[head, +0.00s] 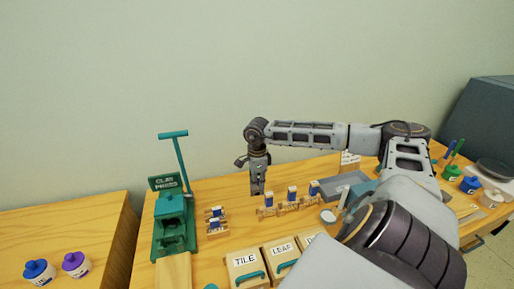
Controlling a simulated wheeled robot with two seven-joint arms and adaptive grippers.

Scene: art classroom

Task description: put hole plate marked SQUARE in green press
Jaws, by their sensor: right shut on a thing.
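My right gripper (257,189) points down over the table, right of the press. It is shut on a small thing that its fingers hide. Just below and right of it, a wooden rack (283,209) carries several small blue-topped pieces, including one at its middle (292,194). Two more blue-topped pieces stand on a small wooden stand (217,230) beside the press. The marking SQUARE is not readable anywhere. My left gripper is out of view.
Wooden boxes labelled TILE (245,270) and LEAF (282,259) stand at the front. Blue and purple jars (76,264) stand on a separate wooden surface at the left.

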